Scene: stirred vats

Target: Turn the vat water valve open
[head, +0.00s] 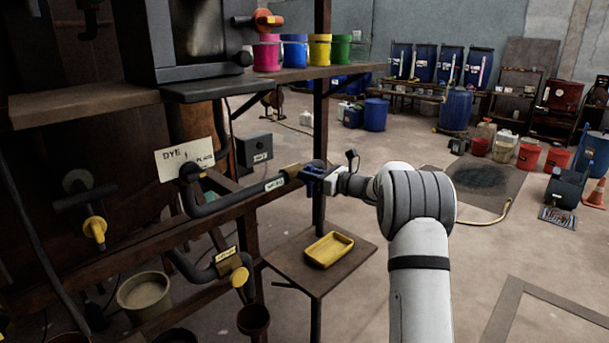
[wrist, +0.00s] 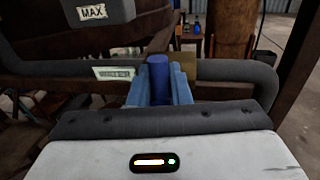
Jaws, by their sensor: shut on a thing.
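The water valve sits on a dark horizontal pipe (wrist: 240,70) with a pale label (wrist: 113,73) that appears to read WATER. A brass-coloured valve body (head: 291,171) shows on this pipe in the head view. In the wrist view the blue valve handle (wrist: 158,72) stands out from the pipe toward me, crosswise to it. My gripper (head: 312,178) is at the valve, and its light-blue fingers also show in the wrist view (wrist: 159,88). They are shut on the handle, one on each side. The handle's near end is hidden between them.
A yellow-handled valve (head: 238,270) is on a lower pipe, another (head: 96,230) at the left. A small table (head: 318,277) with a yellow tray (head: 329,249) stands below my gripper. A shelf (head: 285,76) with coloured buckets is above.

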